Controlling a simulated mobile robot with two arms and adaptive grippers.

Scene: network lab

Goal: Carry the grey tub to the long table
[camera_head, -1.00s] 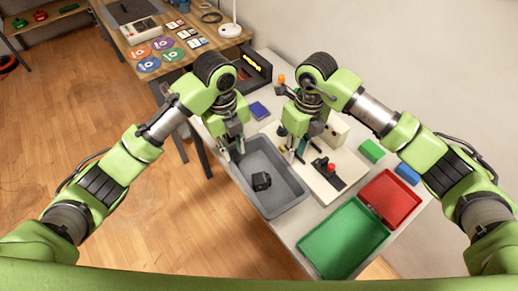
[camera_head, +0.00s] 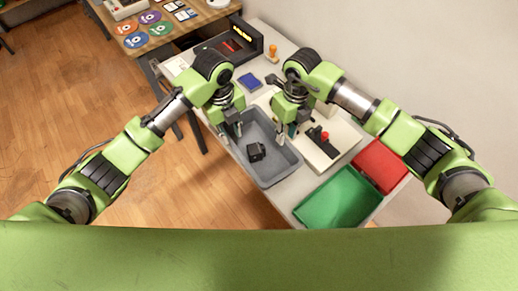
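The grey tub (camera_head: 283,172) stands on a white table (camera_head: 283,201) in the middle of the head view. A small black object (camera_head: 256,151) lies inside it. My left gripper (camera_head: 233,134) is over the tub's far left side, with its fingers apart near the rim. My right gripper (camera_head: 287,134) is over the far right side, close to the rim, and its fingers also look apart. I cannot tell whether any finger touches the tub. A second, wooden table (camera_head: 178,44) stands at the upper left; I cannot tell which table is the long one.
A green tray (camera_head: 338,200) and a red tray (camera_head: 379,165) stand right of the tub. A pale board with a red-knobbed device (camera_head: 320,137) is directly beside it. A blue item (camera_head: 249,81) and a black case (camera_head: 237,40) lie behind. Coloured discs (camera_head: 150,17) cover part of the wooden table.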

